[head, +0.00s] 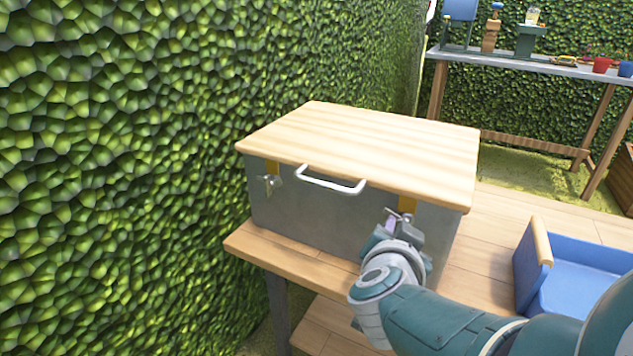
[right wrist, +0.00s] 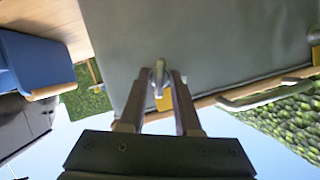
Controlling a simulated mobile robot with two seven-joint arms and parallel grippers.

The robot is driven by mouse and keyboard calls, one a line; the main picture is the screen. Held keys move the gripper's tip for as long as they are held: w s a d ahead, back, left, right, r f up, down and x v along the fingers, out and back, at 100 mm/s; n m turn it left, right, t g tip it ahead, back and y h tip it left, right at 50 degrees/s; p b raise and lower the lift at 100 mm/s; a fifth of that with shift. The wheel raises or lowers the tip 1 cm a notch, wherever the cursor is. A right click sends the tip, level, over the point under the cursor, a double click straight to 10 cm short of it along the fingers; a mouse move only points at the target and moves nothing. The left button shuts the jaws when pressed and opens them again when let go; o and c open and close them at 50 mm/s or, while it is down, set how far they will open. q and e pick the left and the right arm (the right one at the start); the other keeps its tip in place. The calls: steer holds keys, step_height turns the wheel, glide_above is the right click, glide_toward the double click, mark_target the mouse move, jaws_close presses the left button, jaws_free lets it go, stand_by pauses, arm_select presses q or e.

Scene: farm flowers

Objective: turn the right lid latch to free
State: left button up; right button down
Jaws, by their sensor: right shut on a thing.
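A grey metal box (head: 320,213) with a pale wooden lid (head: 370,145) stands on a wooden bench. The left lid latch (head: 268,183) sits on the box's front by a yellow strip. The right lid latch (right wrist: 159,74) shows in the right wrist view as a small metal piece beside a yellow plate (right wrist: 165,100). My right gripper (right wrist: 161,82) is shut on the right latch, with a finger on each side of it. In the head view my right gripper (head: 392,222) is at the box's front right and partly covers that latch. My left gripper is out of view.
A white handle (head: 331,180) sticks out from the front between the latches. A blue crate (head: 580,285) stands to the right. A leafy hedge wall (head: 130,160) rises close to the left. A table (head: 540,66) with pots stands at the back.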

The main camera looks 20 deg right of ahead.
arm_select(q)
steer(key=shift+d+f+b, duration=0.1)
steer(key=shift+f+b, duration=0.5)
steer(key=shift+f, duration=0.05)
arm_select(e)
steer(key=shift+w+n+g+h, duration=0.1)
steer(key=shift+n+g+h, duration=0.55)
steer(key=shift+n, duration=0.65)
steer(key=c, duration=0.6)
jaws_free()
